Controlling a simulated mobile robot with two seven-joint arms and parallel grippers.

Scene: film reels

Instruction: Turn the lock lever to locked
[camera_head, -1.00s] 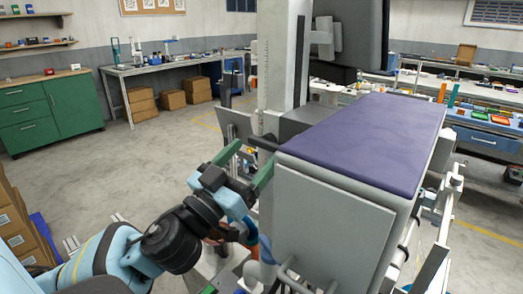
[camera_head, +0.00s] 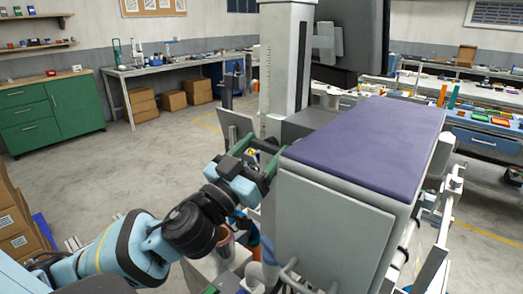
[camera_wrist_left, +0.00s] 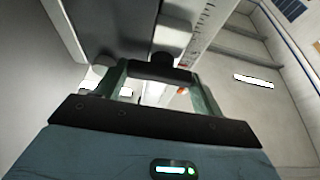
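The lock lever looks to be the dark bar (camera_wrist_left: 160,72) in the left wrist view, with a black round hub behind it. It lies across the gap between the fingertips of my left gripper (camera_head: 264,145). The gripper's green fingers stand apart, one on each side of the bar; the wrist view shows them too (camera_wrist_left: 157,80). I cannot tell whether they touch it. In the head view the lever is mostly hidden by the fingers, beside the near left corner of the purple-topped table (camera_head: 365,145). My right gripper is not in view.
A pale upright column (camera_head: 285,60) stands just behind the lever. The table's grey side panel (camera_head: 330,215) is close to the right of my left gripper. A green cabinet (camera_head: 45,115) and a workbench (camera_head: 170,66) stand farther back, with open floor before them.

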